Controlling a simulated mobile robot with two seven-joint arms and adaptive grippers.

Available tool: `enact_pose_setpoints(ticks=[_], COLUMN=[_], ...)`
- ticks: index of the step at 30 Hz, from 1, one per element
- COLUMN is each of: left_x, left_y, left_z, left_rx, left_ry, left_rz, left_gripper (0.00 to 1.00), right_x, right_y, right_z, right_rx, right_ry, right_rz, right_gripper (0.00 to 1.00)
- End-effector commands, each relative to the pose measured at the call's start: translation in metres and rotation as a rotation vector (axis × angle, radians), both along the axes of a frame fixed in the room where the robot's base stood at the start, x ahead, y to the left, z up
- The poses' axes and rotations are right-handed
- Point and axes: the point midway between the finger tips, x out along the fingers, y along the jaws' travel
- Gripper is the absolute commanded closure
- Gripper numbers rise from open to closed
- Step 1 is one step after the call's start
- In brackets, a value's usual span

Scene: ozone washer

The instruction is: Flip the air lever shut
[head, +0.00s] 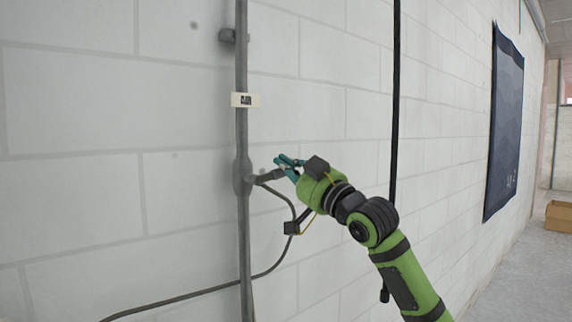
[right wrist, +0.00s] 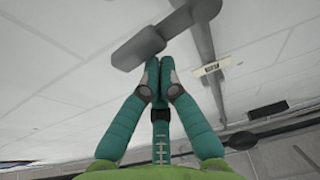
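The air lever is a grey flat paddle (right wrist: 139,48) at a junction on the vertical grey pipe (head: 243,130). In the head view the lever (head: 268,176) sticks out to the right from the pipe's thicker fitting, partly covered by my fingers. My right gripper (head: 285,163) comes in from the right, with teal fingers just beside the lever's outer end. In the right wrist view its fingertips (right wrist: 159,66) are together, just short of the paddle, with nothing seen between them. I cannot tell whether they touch it. My left gripper is not in view.
A white label (head: 245,100) is on the pipe above the lever. A cable (head: 190,295) loops from near the fitting down to the left. A black vertical strip (head: 396,90) runs behind my right arm. A dark panel (head: 503,120) hangs further right; a cardboard box (head: 559,216) stands beyond.

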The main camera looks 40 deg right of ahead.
Motion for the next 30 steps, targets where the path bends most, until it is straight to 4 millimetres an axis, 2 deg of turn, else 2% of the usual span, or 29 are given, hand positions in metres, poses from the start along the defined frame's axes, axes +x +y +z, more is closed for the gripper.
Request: enact_pose_setpoints(ticks=[5, 21, 26, 30], left_x=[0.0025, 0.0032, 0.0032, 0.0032], left_y=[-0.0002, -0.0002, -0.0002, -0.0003], left_z=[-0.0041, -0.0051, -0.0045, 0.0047], left_rx=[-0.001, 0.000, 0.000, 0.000], left_ry=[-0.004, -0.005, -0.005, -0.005], left_rz=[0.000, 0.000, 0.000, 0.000], left_gripper=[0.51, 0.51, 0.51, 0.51], right_x=[0.0012, 0.0010, 0.0009, 0.0022], right_y=[-0.0019, -0.0028, -0.0029, -0.0027], right_z=[-0.0067, -0.0078, -0.0069, 0.0019], right_rx=[-0.005, -0.007, -0.007, -0.007], right_ry=[0.007, 0.006, 0.005, 0.004], right_rz=[0.000, 0.000, 0.000, 0.001], right_gripper=[1.00, 1.00, 1.00, 1.00])
